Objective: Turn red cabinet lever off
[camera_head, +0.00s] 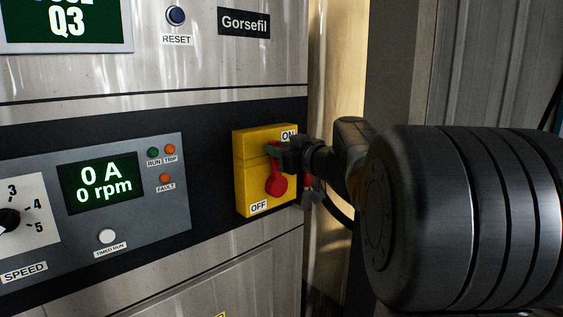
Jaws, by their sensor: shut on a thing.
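The red lever (277,186) sits on a yellow switch box (246,185) on the cabinet front. The box is marked ON at its upper right and OFF at its lower left. The lever's rounded red end shows below my gripper; its upper part is largely hidden behind the gripper. My gripper (280,154) reaches in from the right and is shut on the red lever. My dark arm fills the right of the view.
Left of the box is a grey panel with a display (99,183) reading 0 A and 0 rpm, a speed knob (10,221) and a white timed-run button (107,236). A dark cable (337,209) hangs right of the box.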

